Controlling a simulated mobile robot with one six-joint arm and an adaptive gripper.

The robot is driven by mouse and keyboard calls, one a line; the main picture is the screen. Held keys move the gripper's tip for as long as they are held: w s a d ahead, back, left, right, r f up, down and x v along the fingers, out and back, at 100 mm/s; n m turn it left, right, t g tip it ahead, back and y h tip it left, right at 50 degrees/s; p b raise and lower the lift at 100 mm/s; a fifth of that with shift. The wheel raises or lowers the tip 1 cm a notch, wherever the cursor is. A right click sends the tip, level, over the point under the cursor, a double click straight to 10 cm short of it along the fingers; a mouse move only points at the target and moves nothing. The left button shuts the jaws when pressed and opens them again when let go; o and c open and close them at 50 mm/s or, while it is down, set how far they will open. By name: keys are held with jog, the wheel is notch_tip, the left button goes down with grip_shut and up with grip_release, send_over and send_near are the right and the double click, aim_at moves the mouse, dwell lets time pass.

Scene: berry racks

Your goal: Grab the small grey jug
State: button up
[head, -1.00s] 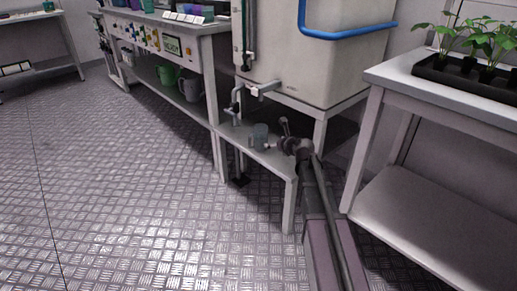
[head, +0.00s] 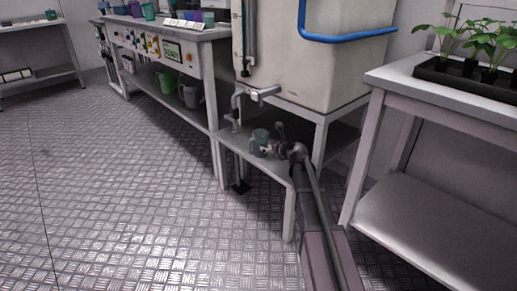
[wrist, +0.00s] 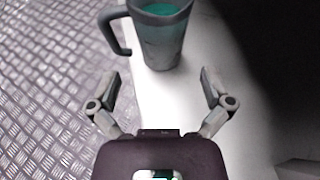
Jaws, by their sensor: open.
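The small grey jug (head: 259,139) stands upright on the low shelf (head: 231,139) under the big tank. In the wrist view the jug (wrist: 160,45) is just ahead of my gripper, with its handle on the left and teal contents inside its rim. My gripper (wrist: 160,78) is open and empty, one finger to each side of the jug's lower part, with a gap before it. In the head view my gripper (head: 272,149) is right beside the jug, low and small in the picture.
The big pale tank (head: 330,62) with its tap (head: 262,93) is above and behind the jug. A green jug (head: 168,80) and a larger grey jug (head: 189,95) stand on the left bench's lower shelf. A plant table (head: 412,82) is at right. The floor is clear at left.

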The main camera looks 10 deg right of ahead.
aim_at(264, 144)
jog(key=shift+b+x, duration=0.6)
jog(key=shift+x, duration=1.6)
jog(key=shift+b+x, duration=1.05)
jog(key=shift+x, duration=1.55)
jog(key=shift+f, duration=0.1)
jog(key=shift+s, duration=0.1)
jog(key=c, duration=1)
